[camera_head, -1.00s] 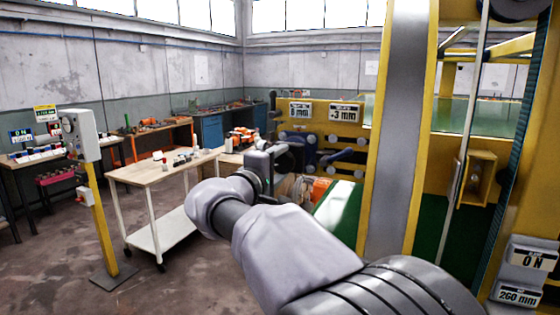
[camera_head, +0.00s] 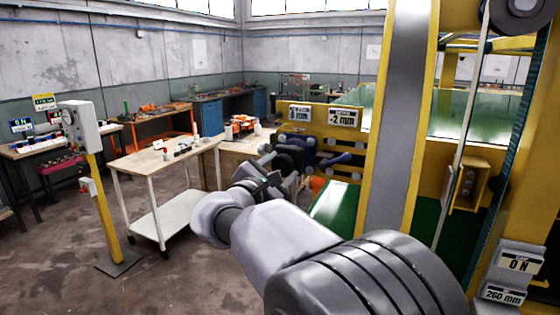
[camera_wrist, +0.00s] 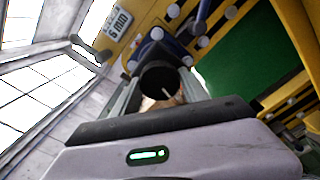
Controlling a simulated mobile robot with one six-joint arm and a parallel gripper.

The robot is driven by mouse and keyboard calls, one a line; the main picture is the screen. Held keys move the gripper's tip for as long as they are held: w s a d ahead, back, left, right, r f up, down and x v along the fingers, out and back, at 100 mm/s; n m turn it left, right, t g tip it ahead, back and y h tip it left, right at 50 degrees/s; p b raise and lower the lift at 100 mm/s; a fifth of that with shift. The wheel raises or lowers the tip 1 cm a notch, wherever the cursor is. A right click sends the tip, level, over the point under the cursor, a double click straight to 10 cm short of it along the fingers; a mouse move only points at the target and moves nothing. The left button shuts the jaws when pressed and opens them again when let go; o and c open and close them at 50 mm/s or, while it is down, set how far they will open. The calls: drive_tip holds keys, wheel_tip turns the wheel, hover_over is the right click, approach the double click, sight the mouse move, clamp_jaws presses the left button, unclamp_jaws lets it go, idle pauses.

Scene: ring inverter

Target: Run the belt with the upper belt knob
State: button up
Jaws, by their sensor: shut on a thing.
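My gripper (camera_head: 278,174) is at the yellow machine panel (camera_head: 355,116), in front of a row of dark knobs and handles. In the wrist view my gripper (camera_wrist: 160,92) has its two fingers on either side of a round black knob (camera_wrist: 160,78), shut on it. A dark blue part shows behind that knob. Whether this is the upper belt knob I cannot tell; no label for it shows.
A yellow and grey upright (camera_head: 398,130) stands close right of my arm. A wooden-topped white cart (camera_head: 160,160) and a grey box on a yellow post (camera_head: 80,128) stand at left. Floor between post and cart is open.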

drive_tip(key=n+p, duration=0.4)
drive_tip(key=n, duration=0.2)
drive_tip(key=shift+r+p, duration=0.2)
drive_tip(key=shift+p, duration=0.2)
drive_tip(key=n+p, duration=0.2)
drive_tip(key=n, duration=0.1)
drive_tip(key=shift+f+n+p, duration=0.15)
drive_tip(key=shift+n+p, duration=1.1)
drive_tip(key=shift+n, duration=0.45)
drive_tip(key=o, duration=1.4)
drive_tip(key=shift+c, duration=0.2)
drive_tip(key=shift+s, duration=0.1)
